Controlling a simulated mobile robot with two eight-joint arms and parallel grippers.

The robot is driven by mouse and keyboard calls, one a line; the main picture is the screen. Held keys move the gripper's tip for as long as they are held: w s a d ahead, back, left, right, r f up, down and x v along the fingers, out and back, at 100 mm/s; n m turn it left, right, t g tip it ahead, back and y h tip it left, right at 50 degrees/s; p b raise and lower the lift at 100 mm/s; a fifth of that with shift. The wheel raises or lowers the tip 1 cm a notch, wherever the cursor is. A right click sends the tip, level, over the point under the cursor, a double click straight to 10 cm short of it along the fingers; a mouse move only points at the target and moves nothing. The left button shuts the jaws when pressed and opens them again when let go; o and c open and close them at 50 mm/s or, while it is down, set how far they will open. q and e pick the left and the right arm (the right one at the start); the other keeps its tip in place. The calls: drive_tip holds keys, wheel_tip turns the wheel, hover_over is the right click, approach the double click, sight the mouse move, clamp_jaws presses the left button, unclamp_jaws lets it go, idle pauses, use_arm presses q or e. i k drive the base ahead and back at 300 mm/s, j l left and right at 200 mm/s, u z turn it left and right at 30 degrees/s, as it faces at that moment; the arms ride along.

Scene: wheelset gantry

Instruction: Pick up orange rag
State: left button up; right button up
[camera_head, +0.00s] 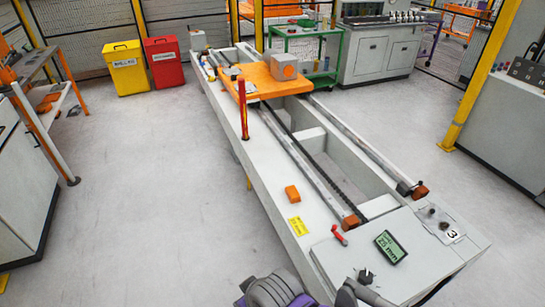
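A small orange piece (291,194), which looks like a folded rag, lies on the light grey top of the long gantry bed (262,183), left of the rails and just above a yellow label. It is fully visible and nothing touches it. More small orange pieces (48,101) lie on the shelf at the far left; I cannot tell whether they are cloth. Grey and purple parts of my own arms show at the bottom edge, but no gripper fingers can be made out.
A control panel with a green display (390,246) and a red lever (339,235) is at the bed's near end. An upright red post (242,110) stands by the orange carriage (262,80). Yellow (125,70) and red (164,64) bins stand behind. Floor on the left is clear.

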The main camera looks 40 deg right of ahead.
sight(293, 195)
drive_tip(key=i+l+z, duration=0.1)
drive_tip(key=i+z, duration=0.3)
drive_tip(key=i, duration=0.35)
drive_tip(key=i+j+z, duration=0.15)
drive_tip(key=i+z, duration=0.3)
drive_tip(key=i, duration=0.3)
drive_tip(key=i+z, duration=0.45)
drive_tip(key=i+j+z, duration=0.1)
drive_tip(key=z, duration=0.3)
drive_tip(key=i+j+z, duration=0.25)
drive_tip(key=i+z, duration=0.2)
drive_tip(key=i+j+z, duration=0.25)
drive_tip(key=z, duration=0.2)
